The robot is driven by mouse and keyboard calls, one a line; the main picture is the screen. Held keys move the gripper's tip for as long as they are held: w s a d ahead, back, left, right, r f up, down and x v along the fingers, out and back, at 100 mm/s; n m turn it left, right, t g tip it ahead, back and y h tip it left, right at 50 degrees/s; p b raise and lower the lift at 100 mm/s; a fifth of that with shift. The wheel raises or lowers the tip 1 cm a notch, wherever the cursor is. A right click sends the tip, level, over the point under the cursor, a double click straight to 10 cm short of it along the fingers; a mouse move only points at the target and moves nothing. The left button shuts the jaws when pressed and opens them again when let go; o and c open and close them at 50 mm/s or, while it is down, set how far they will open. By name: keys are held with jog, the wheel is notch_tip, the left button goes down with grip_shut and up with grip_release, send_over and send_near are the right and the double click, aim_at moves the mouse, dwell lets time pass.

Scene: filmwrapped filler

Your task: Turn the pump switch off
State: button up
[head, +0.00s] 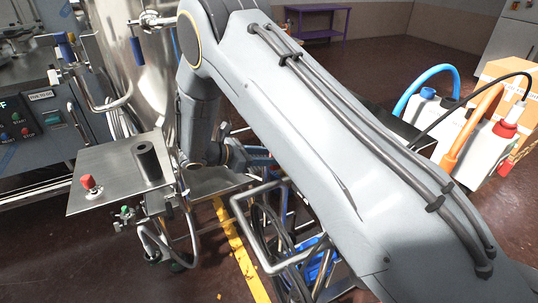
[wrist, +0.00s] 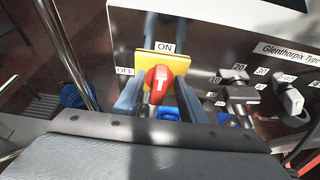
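The pump switch is a red rotary knob (wrist: 162,82) with a white mark, on a yellow plate (wrist: 143,66). An ON label (wrist: 165,47) is above the plate and an OFF label (wrist: 124,71) is to its left. The white mark on the knob points roughly up, towards ON. My gripper (wrist: 161,98) is open, with one finger on each side of the knob. I cannot tell whether either finger touches it. In the head view my arm hides the switch.
In the head view, a steel plate with a red button (head: 89,184) is at left, and white canisters (head: 425,105) with hoses stand at right.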

jog(key=shift+d, duration=0.1)
grip_shut()
